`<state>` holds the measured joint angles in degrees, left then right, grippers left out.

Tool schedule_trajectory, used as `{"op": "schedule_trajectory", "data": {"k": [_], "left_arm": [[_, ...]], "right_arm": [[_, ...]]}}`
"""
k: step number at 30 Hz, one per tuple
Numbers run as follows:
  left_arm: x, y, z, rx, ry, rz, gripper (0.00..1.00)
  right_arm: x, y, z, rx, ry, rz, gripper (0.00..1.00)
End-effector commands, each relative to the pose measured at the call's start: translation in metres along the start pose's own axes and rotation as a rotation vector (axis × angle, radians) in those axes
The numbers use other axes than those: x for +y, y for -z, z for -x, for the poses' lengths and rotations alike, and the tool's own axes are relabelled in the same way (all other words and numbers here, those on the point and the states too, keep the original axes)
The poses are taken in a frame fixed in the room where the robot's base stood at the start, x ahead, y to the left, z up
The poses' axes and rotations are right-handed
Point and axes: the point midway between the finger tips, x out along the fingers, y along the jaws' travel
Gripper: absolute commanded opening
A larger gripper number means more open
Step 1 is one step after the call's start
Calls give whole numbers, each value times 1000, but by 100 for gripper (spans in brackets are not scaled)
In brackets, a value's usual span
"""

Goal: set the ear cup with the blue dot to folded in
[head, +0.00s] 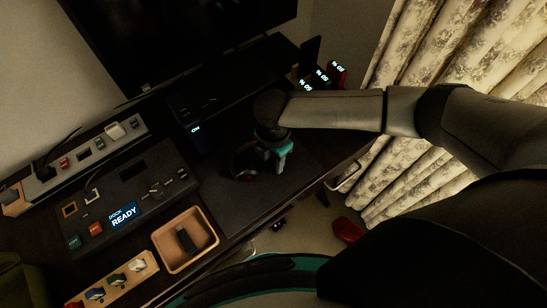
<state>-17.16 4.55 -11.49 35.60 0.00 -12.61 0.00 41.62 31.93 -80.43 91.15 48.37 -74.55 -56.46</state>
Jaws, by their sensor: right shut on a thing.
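My right gripper (277,156) reaches in from the right over the dark desk mat and points down, with teal at its fingers. It is shut on part of a dark pair of headphones (243,162), which lies on the mat just left of the fingers. A small reddish patch shows on the lower part of the headphones. The gripped part is mostly hidden by the gripper and is dark. I cannot make out the blue dot or how the ear cup is folded. My left gripper is not in view.
A dock panel (150,180) with a lit READY label stands left of the mat. A wooden tray (212,238) holding a dark object is below it. A monitor (170,40) stands behind; lit displays (322,76) are at the back right. Curtains (450,50) hang right.

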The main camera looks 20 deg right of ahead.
Motion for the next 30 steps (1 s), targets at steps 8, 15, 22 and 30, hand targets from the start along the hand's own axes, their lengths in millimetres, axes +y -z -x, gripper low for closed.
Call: {"op": "schedule_trajectory", "data": {"k": [8, 15, 22, 30], "left_arm": [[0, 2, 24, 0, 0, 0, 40], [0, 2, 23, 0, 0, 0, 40], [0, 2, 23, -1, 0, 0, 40], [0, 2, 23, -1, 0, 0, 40]], "right_arm": [[4, -1, 3, 1, 0, -130, 0], [4, -2, 0, 0, -1, -148, 0], [4, -2, 0, 1, 0, -147, 50], [4, -2, 0, 0, 0, -146, 70]]}}
